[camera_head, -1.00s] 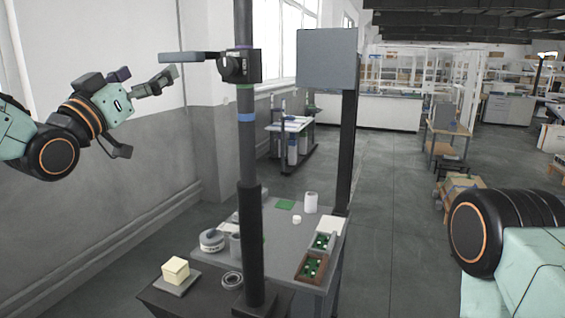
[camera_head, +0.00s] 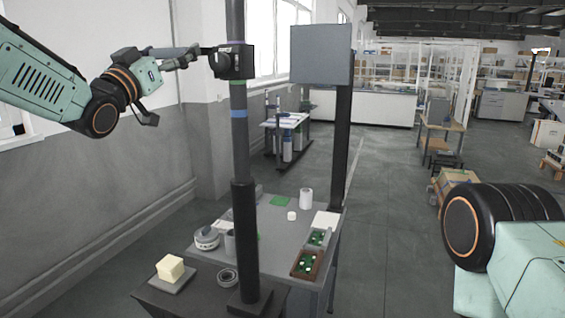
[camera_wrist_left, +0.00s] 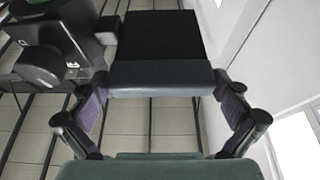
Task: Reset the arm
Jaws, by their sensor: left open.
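A dark lift column (camera_head: 239,140) stands in front of me with a black clamp (camera_head: 232,62) near its top. A flat dark arm (camera_head: 203,50) sticks out level to the left from the clamp. My left gripper (camera_head: 172,68) is open at the outer end of this arm and overlaps it in the head view. In the left wrist view the dark arm (camera_wrist_left: 160,75) lies ahead, between the spread fingers of my left gripper (camera_wrist_left: 165,112). Contact cannot be told. My right gripper is out of view.
A grey table (camera_head: 262,238) below holds a white cylinder (camera_head: 306,198), small trays and other items. A yellow block (camera_head: 170,268) sits on a lower dark stand. A grey panel (camera_head: 320,54) on a post stands right of the column.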

